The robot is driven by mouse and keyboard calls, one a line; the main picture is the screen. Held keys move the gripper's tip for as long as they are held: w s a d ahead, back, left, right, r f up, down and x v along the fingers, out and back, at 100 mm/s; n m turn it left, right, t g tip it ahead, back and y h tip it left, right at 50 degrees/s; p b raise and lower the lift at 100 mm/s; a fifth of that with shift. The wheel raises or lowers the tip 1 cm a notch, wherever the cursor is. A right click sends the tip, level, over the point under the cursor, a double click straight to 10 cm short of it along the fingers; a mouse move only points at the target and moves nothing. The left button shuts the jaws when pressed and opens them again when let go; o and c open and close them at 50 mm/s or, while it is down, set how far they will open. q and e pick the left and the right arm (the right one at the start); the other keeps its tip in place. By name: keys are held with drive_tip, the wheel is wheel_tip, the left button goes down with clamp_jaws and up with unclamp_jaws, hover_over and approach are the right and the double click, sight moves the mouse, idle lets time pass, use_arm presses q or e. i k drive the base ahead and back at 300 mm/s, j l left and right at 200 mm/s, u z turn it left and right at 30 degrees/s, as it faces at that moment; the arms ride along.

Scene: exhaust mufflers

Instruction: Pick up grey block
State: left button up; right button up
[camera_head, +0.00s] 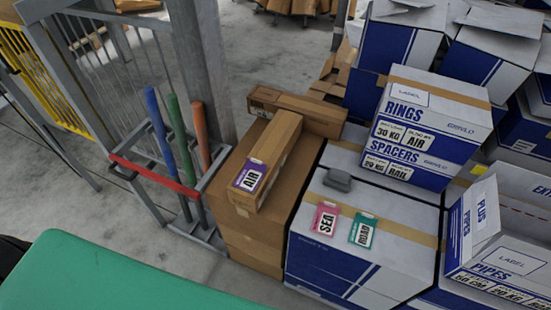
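The grey block (337,179) is small, with rounded edges. It lies on top of a white and blue cardboard box (387,199), left of the box's middle, behind two tags. Nothing covers it. Neither of my grippers shows in the head view, so their distance from the block cannot be seen.
A pink SEA tag (325,218) and a green ROAD tag (363,230) lie before the block. A RINGS/SPACERS box (426,127) rises behind right; a long brown box with an AIR tag (249,176) is left. A green surface (110,277) fills the lower left.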

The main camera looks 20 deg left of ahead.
sight(335, 178)
drive_tip(key=j+z, duration=0.85)
drive_tip(key=z, duration=0.15)
drive_tip(key=k+j+z, duration=0.1)
drive_tip(key=j+z, duration=0.4)
